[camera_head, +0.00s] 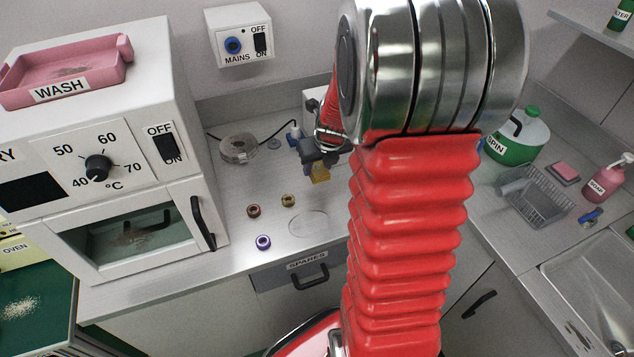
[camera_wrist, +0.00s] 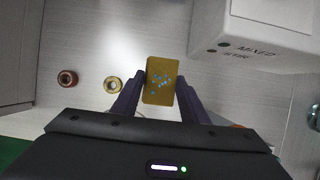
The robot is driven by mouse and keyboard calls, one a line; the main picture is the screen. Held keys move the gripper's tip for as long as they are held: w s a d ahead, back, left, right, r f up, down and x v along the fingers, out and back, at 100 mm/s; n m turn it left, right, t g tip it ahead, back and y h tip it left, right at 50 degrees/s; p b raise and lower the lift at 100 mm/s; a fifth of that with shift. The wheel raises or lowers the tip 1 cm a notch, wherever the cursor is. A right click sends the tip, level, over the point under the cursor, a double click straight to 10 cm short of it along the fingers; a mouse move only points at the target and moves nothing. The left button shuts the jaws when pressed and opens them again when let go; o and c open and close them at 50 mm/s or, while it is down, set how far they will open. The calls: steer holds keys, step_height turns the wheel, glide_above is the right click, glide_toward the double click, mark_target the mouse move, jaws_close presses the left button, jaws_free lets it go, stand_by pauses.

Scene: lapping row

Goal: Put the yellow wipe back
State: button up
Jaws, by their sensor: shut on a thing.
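The yellow wipe (camera_wrist: 161,82) is a small mustard-yellow rectangle with blue specks across its face. My gripper (camera_wrist: 157,90) is shut on it, with a dark finger on each side in the wrist view. In the head view the wipe (camera_head: 319,175) hangs below my gripper (camera_head: 318,158), over the back of the counter. Part of my gripper is hidden behind my red arm there. I cannot tell whether the wipe touches the counter.
Brown (camera_head: 253,211), gold (camera_head: 288,200) and purple (camera_head: 263,242) rings lie on the counter, near a faint round outline (camera_head: 308,224). A clear round container (camera_head: 238,148) stands behind. The white oven (camera_head: 140,235) bounds the left. A white box (camera_wrist: 265,25) is close at right.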

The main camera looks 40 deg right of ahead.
mark_target(318, 189)
steer(key=shift+f, duration=1.25)
steer(key=shift+f, duration=1.9)
steer(key=o, duration=1)
steer(key=v, duration=1.2)
